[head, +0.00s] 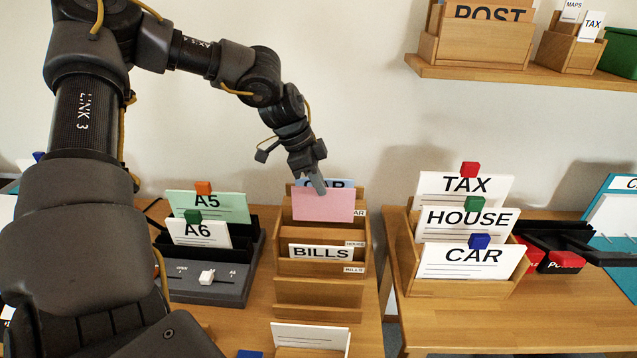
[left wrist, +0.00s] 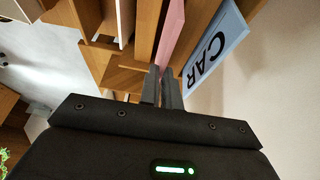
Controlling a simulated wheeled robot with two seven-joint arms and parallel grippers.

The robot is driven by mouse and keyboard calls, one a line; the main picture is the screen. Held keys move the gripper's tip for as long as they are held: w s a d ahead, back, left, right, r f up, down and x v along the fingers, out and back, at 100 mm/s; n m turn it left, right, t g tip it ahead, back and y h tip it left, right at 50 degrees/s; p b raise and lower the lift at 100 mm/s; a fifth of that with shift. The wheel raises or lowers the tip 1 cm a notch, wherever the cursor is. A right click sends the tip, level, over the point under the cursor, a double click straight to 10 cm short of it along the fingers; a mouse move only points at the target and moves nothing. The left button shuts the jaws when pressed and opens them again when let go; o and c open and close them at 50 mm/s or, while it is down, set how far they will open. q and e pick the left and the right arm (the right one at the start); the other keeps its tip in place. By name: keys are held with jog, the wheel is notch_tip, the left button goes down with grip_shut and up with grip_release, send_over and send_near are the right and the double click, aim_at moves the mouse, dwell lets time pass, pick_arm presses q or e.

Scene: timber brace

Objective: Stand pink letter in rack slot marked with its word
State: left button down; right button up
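The pink letter (head: 323,206) is upright at the back of the wooden letter rack (head: 318,284), its visible face blank. A blue CAR card (head: 340,183) stands behind it. The rack's slot labels read CAR (head: 360,212), HOUSE (head: 355,244) and BILLS (head: 353,269). A white BILLS card (head: 321,252) stands further forward. My left gripper (head: 318,187) is at the letter's top edge; in the left wrist view its fingers (left wrist: 161,75) are close together on the pink letter (left wrist: 173,28). The letter's lower edge is hidden behind a rack board. My right gripper is out of view.
A second wooden rack (head: 455,288) with TAX, HOUSE and CAR cards stands to the right, across a gap between tables. A grey holder (head: 215,290) with A5 and A6 cards stands left. A shelf (head: 520,76) hangs above right. A white card (head: 310,337) is in front.

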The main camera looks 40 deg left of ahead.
pick_arm(q)
jog(key=shift+f, duration=0.15)
jog(key=shift+f+b, duration=2.25)
jog(key=shift+f, duration=0.25)
jog(key=c, duration=1.9)
grip_release()
jog(key=shift+r, duration=0.15)
jog(key=o, duration=0.4)
jog(key=shift+c, duration=0.2)
jog(key=shift+o, duration=0.4)
jog(key=o, duration=0.4)
jog(key=shift+r, duration=0.1)
jog(key=shift+r+p, duration=2.7)
jog(key=shift+r, duration=1.25)
